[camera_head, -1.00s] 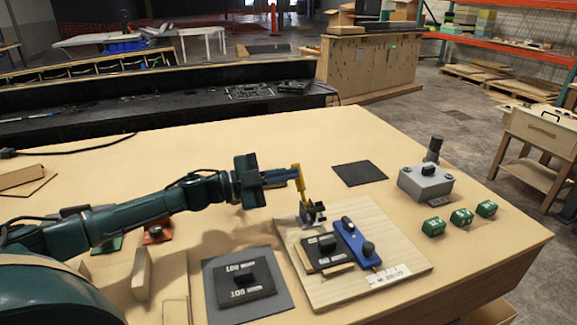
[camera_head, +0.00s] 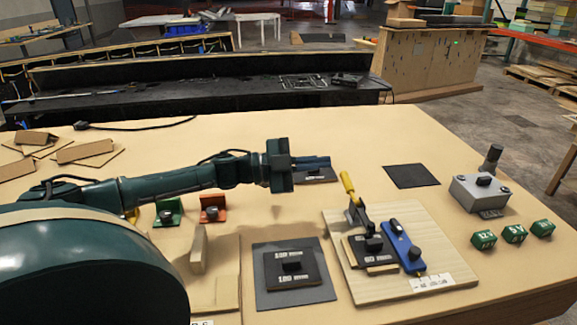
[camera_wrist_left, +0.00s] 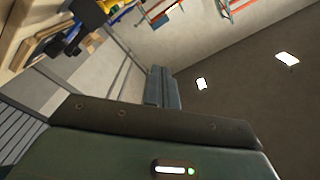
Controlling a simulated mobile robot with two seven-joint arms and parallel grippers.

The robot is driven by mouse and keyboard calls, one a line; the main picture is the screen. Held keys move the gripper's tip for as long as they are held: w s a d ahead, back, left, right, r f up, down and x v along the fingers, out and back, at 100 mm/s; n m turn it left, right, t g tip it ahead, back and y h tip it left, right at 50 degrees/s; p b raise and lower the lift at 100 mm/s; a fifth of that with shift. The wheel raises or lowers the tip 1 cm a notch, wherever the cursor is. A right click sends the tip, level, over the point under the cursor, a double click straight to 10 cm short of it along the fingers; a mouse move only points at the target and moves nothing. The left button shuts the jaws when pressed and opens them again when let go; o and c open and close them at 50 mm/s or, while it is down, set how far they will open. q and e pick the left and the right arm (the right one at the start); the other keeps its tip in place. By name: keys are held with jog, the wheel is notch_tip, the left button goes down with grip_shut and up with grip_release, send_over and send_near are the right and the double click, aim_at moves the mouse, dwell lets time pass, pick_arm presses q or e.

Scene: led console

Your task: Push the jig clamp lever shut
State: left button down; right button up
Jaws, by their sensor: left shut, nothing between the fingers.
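The jig clamp lever has a yellow handle (camera_head: 347,183) that stands up, leaning slightly left, in the head view. Its dark clamp base (camera_head: 360,216) sits at the back left of a light wooden board (camera_head: 345,270). A black plate with a block (camera_head: 373,246) and a blue fixture (camera_head: 403,245) are on the board. My left gripper (camera_head: 328,162) is shut and empty, above the table to the left of the handle's top. They look apart; the depth is hard to judge. The left gripper's fingers also show in the left wrist view (camera_wrist_left: 161,88). My right gripper is out of view.
A black gauge plate (camera_head: 292,265) lies left of the board. Green (camera_head: 168,211) and red (camera_head: 213,208) brackets stand under my left arm. A grey box (camera_head: 480,192) and several green blocks (camera_head: 484,240) stand to the right. A dark mat (camera_head: 411,176) lies behind the board.

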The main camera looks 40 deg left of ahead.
pick_arm(q)
jog(key=shift+v, duration=2.95)
jog(key=shift+s+d+f, duration=0.1)
jog(key=shift+s+d, duration=0.05)
